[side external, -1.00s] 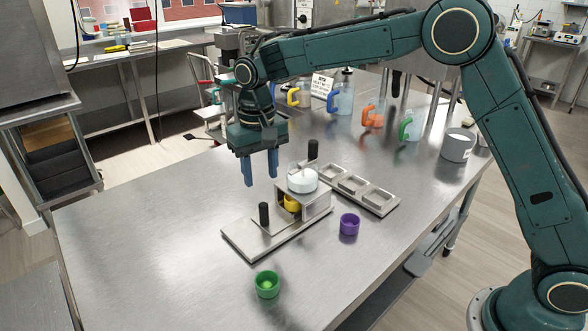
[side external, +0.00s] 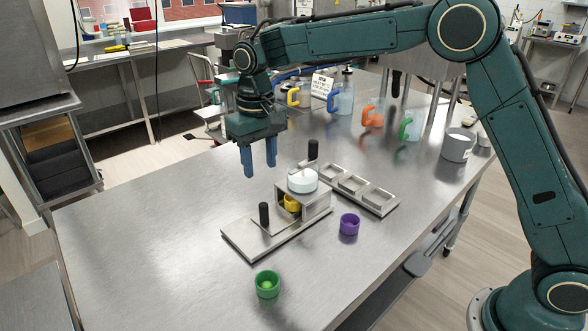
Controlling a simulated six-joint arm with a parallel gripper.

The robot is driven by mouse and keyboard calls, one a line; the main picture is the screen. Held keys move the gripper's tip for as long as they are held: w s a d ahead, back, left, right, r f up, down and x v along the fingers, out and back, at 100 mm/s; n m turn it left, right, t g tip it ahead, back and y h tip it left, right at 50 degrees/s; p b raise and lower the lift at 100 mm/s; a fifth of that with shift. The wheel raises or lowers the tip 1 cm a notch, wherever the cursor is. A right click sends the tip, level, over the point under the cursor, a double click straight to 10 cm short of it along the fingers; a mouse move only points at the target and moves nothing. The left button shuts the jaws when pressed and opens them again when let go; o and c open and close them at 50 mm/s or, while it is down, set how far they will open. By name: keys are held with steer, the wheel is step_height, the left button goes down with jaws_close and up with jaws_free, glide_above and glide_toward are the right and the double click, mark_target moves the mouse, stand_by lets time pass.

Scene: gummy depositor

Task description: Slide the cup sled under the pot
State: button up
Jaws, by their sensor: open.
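The depositor stands on the steel table, with a flat metal base (side external: 245,240) and a raised housing. The pot (side external: 302,181), a clear round vessel with pale contents, sits on top of the housing. A yellow cup (side external: 291,203) is under the housing, below the pot, partly hidden by the frame. A black upright knob (side external: 264,214) stands at the left on the base, apparently on the sled, whose outline is hard to make out. A second black knob (side external: 313,150) stands behind the pot. My gripper (side external: 259,172) is open and empty, above the table behind and left of the depositor.
A green cup (side external: 267,284) with green contents and a purple cup (side external: 349,223) stand in front. A metal mould tray (side external: 356,188) lies to the right. Several coloured-handled jugs and a grey pot (side external: 458,145) line the back. The table's left side is clear.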

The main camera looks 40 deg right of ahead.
mark_target(264, 204)
steer(key=n, duration=1.2)
steer(key=shift+s+d+r+n, duration=0.1)
steer(key=shift+r+n, duration=0.1)
steer(key=shift+n, duration=0.1)
step_height(264, 204, down, 14)
steer(key=shift+r, duration=0.1)
stand_by(0.5)
steer(key=shift+c, duration=0.4)
jaws_close()
